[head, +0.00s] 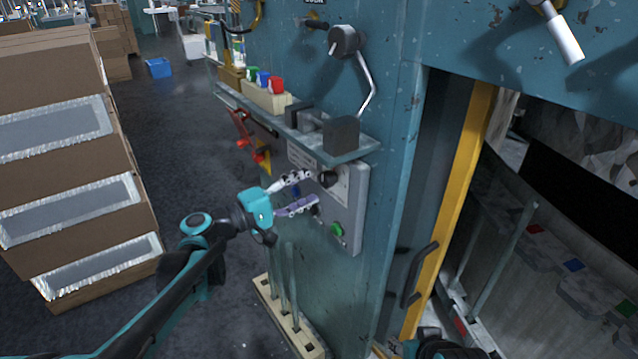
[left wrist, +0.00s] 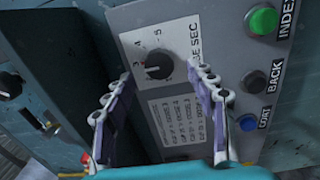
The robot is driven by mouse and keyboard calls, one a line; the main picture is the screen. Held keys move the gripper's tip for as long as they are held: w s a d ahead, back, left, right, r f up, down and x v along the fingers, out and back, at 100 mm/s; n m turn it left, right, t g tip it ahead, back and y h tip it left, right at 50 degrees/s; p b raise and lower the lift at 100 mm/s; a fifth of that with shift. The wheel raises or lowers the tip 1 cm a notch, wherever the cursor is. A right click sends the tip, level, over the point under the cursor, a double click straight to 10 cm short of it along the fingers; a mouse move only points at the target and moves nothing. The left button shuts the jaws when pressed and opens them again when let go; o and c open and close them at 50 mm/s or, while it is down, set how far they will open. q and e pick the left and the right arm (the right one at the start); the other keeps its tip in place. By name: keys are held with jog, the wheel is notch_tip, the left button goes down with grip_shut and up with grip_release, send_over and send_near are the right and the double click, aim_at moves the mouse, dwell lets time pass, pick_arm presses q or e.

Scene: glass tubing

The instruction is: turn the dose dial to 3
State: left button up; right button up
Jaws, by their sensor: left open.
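The dose dial is a black round knob (left wrist: 158,66) on a pale label plate in the left wrist view. Numbers including 4 and 5 are printed around it; a light mark shows on it, but I cannot tell which number it points at. In the head view the dial (head: 328,179) sits on the grey control panel (head: 354,206). My left gripper (head: 312,190) is open in front of the panel. In the left wrist view its fingers (left wrist: 160,74) are on either side of the dial, with no clear contact. My right arm shows only partly at the bottom edge; its fingers are unclear.
A green button (left wrist: 262,20), a black button (left wrist: 255,82) and a blue button (left wrist: 247,122) sit beside the dial. A shelf (head: 345,157) juts out above the panel. A rack with glass rods (head: 290,318) stands below. Stacked boxes (head: 60,180) stand left.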

pick_arm(q)
jog(key=v, duration=0.8)
jog(key=shift+f, duration=0.1)
jog(key=s+d+f+m+g+y+b, duration=0.15)
jog(key=s+f+y+b, duration=0.35)
jog(key=f, duration=0.6)
jog(key=s+f+m+g+y+b, duration=0.2)
jog(key=s+f+y+b, duration=0.1)
jog(key=s+f, duration=0.65)
jog(key=s+a+f+m+y+b, duration=0.1)
jog(key=s+a+f+y+b, duration=0.1)
jog(key=f, duration=0.4)
jog(key=s+a+f+m+y+b, duration=0.2)
jog(key=s+a+f+y+b, duration=0.1)
jog(key=a+f, duration=0.3)
jog(key=shift+s+a+y, duration=0.6)
jog(key=shift+s+y, duration=0.3)
pick_arm(e)
notch_tip(320, 180, down, 13)
pick_arm(q)
jog(key=shift+w+m, duration=0.1)
jog(key=shift+m, duration=0.15)
jog(key=shift+c, duration=0.2)
pick_arm(e)
jog(key=shift+c, duration=0.3)
